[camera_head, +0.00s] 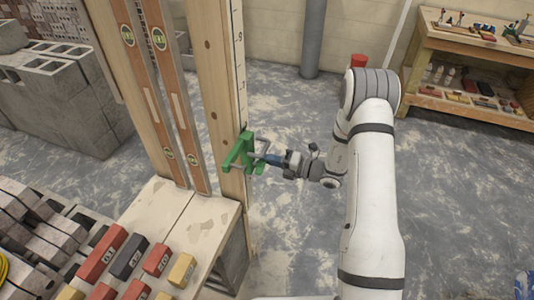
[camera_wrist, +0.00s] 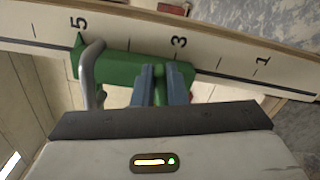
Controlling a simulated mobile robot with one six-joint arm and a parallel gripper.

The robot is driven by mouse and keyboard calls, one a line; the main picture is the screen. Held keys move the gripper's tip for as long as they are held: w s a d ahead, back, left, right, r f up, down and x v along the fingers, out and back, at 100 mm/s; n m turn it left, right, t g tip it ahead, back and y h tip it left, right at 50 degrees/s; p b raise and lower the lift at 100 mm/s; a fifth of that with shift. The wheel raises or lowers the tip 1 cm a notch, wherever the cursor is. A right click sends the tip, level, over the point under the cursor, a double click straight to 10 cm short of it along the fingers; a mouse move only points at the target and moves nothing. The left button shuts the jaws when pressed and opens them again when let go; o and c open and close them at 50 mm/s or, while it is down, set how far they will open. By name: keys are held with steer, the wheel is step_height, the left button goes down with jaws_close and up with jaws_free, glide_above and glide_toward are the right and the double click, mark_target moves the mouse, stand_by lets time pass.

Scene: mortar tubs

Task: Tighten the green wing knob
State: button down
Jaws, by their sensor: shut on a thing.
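The green wing knob (camera_wrist: 158,78) sits between my two blue-grey fingertips in the wrist view. My gripper (camera_wrist: 160,85) is shut on it; the fingers hide part of the knob. The knob belongs to a green clamp (camera_wrist: 120,66) that sits across a white numbered scale, near the marks 3 to 5. A grey curved bar (camera_wrist: 90,72) stands out from the clamp to the left of my fingers. In the head view the green clamp (camera_head: 240,153) is on the upright wooden post, and my gripper (camera_head: 272,159) reaches it from the right.
Two levels (camera_head: 160,75) lean beside the post (camera_head: 215,80). A wooden bench top (camera_head: 185,222) stands below, with coloured blocks (camera_head: 128,256) at its front left. Grey blocks (camera_head: 65,95) are stacked at the left. The floor right of my arm is clear up to a shelf (camera_head: 470,105).

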steer(key=shift+w+d+f+m+p, duration=0.15)
steer(key=shift+m+p, duration=0.2)
steer(key=shift+m, duration=0.4)
steer(key=shift+f+m+p, duration=0.15)
steer(key=shift+m+p, duration=0.2)
steer(key=shift+m, duration=0.4)
steer(key=c, duration=1.5)
jaws_free()
steer(key=shift+f, duration=0.1)
steer(key=shift+o, duration=0.2)
steer(key=b+v, duration=0.1)
steer(key=v, duration=0.6)
steer(key=shift+d, duration=0.35)
